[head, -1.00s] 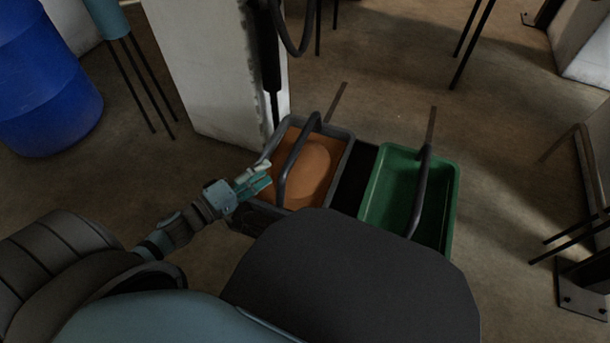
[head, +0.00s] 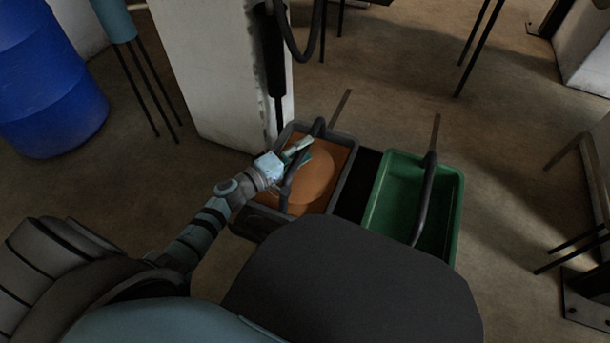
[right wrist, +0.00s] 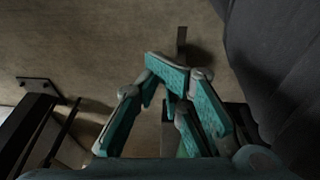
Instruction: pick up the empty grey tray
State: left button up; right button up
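The grey tray (head: 348,160) stands low ahead of me in the head view, with a dark arched handle (head: 288,190) over it. It does not look empty: an orange-brown surface with a rounded orange shape (head: 314,178) shows inside. My left gripper (head: 303,153) is at the handle, over the tray's left part. Its two fingers look apart, across the handle; I cannot tell whether they touch it.
A green tray (head: 456,205) with a dark handle stands to the right, its visible inside bare. A dark strip lies between the trays. A pale pillar (head: 205,75) rises behind the grey tray. A blue barrel (head: 50,95) stands far left. Open floor lies behind the trays.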

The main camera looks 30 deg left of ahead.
pick_arm(q)
grip_shut()
jog(key=shift+r, duration=0.1)
jog(key=shift+r, duration=0.1)
dwell(0.3)
